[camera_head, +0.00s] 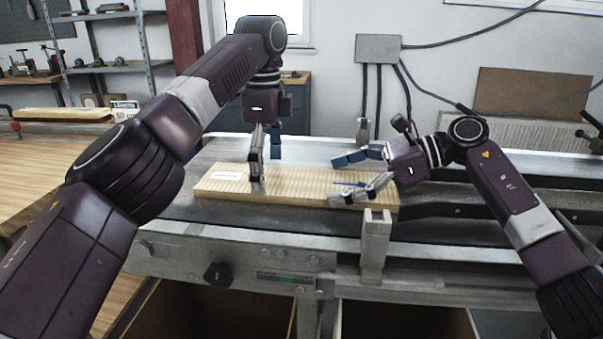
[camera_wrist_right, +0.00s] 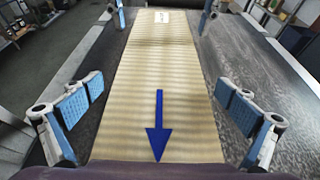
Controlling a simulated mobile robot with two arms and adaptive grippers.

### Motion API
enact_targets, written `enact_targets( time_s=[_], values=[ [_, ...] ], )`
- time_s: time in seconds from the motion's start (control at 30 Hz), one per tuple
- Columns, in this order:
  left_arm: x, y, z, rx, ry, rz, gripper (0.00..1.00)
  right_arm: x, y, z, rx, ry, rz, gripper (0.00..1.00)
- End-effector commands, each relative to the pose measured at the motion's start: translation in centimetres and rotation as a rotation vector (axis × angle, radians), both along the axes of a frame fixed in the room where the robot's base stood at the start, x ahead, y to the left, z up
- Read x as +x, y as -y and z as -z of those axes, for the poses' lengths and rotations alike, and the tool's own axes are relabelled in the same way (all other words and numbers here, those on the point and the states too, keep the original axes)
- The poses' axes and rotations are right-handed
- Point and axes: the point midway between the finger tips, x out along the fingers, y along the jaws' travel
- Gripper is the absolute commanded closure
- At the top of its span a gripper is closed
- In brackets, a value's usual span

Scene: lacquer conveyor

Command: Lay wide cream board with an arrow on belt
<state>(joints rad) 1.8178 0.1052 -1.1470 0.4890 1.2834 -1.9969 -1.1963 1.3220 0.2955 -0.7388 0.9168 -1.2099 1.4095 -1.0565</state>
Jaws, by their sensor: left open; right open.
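The wide cream board (camera_head: 300,187) lies flat on the dark belt (camera_head: 215,160) in the head view, its long side running along the belt. In the right wrist view the board (camera_wrist_right: 160,75) carries a blue arrow pointing down the picture and a white label at its far end. My left gripper (camera_head: 265,158) is open, its fingers on either side of the board's left part. My right gripper (camera_head: 353,176) is open at the board's right end. In the right wrist view its blue-padded fingers stand apart from both board edges.
A metal post (camera_head: 375,245) stands at the belt's front edge near the board's right end. A wooden workbench (camera_head: 60,165) with another board (camera_head: 65,113) on it is at left. The belt is clear to the left of the board. A grey box (camera_head: 378,48) hangs on the wall.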

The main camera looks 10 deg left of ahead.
Motion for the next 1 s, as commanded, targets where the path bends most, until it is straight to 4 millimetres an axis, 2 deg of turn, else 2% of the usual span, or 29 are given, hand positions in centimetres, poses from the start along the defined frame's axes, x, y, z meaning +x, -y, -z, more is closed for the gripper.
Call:
enact_targets(
  time_s=[1.0],
  values=[
    [0.0, 0.0, -13.1, 0.000, 0.000, 0.000, 0.00, 0.0, 0.0, -13.1, 0.000, 0.000, 0.000, 0.00]
  ],
)
